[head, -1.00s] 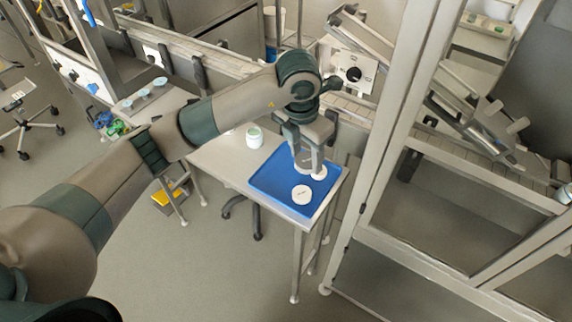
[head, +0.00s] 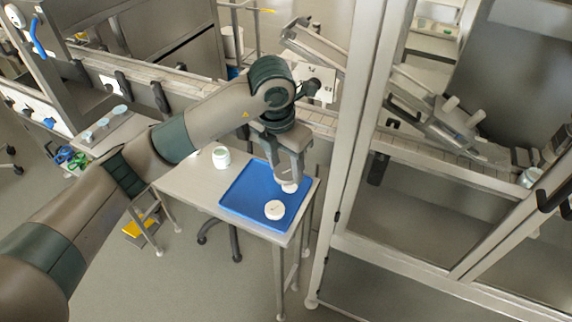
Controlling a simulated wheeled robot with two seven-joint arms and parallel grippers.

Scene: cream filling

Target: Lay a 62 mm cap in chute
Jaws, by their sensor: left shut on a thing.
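My left gripper (head: 289,178) points down over the blue tray (head: 238,204) and is shut on a white cap (head: 290,188) near the tray's right side. The fingers partly hide this cap, and I cannot tell whether it still touches the tray. A second white round cap (head: 274,210) lies flat in the tray, nearer the front and apart from the gripper. A sloping metal channel that looks like a chute (head: 314,47) stands behind the table, beyond the gripper. My right gripper is not in view.
A conveyor (head: 210,88) runs behind. A tall metal frame post (head: 350,160) stands close to the table's right. Another sloping metal unit (head: 435,112) shows behind the frame.

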